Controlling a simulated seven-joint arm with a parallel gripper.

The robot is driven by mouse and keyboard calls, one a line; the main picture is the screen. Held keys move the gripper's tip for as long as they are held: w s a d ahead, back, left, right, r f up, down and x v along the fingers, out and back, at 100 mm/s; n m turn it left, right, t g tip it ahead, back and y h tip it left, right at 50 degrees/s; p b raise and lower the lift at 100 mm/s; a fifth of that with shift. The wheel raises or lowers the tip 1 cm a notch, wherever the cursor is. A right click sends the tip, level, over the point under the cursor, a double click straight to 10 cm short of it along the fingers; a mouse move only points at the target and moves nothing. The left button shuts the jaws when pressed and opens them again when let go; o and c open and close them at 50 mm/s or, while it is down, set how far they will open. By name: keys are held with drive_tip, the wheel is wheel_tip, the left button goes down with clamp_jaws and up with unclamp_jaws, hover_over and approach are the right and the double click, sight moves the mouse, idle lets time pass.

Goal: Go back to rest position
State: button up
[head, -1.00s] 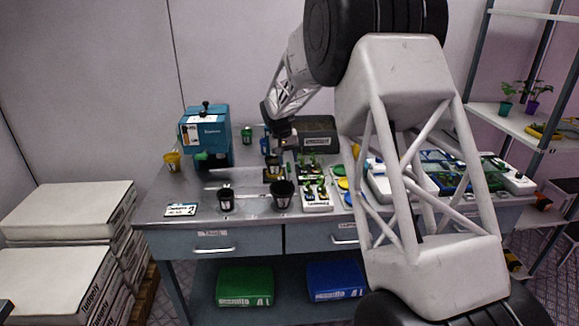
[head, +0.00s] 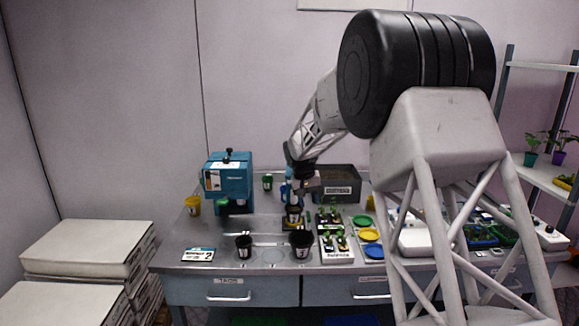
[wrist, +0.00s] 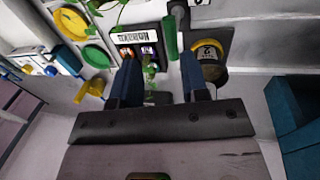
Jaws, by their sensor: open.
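My gripper (wrist: 160,88) is open in the wrist view, its two dark blue fingers apart, with no object held between them. A small seedling (wrist: 150,70) and part of a labelled tray (wrist: 137,52) show beyond and between the fingers. A dark pot with a yellowish rim (wrist: 211,50) is just right of the right finger. In the head view my gripper hangs above the back middle of the bench, over a dark pot (head: 293,216); its fingertips are too small there to make out clearly.
The teal machine (head: 228,182) stands at the back left. Black pots (head: 244,246) and (head: 301,243) stand near the front edge, by a seedling tray (head: 336,250). Yellow and green dishes (head: 370,235) lie right of it.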

drive_tip(key=s+d+r, duration=0.3)
drive_tip(key=s+r, duration=0.1)
drive_tip(key=s, duration=0.6)
drive_tip(key=s+d+r+t+y, duration=0.15)
drive_tip(key=s+r, duration=0.35)
drive_tip(key=s, duration=0.5)
drive_tip(key=s+d+r, duration=0.3)
drive_tip(key=s+r, duration=0.1)
drive_tip(key=s, duration=0.5)
drive_tip(key=s+d+f, duration=0.1)
drive_tip(key=s+f, duration=0.1)
drive_tip(key=s, duration=1.2)
drive_tip(key=s+d+f+t, duration=0.1)
drive_tip(key=s+d+f, duration=0.1)
drive_tip(key=s, duration=1.3)
drive_tip(key=shift+s+f, duration=0.15)
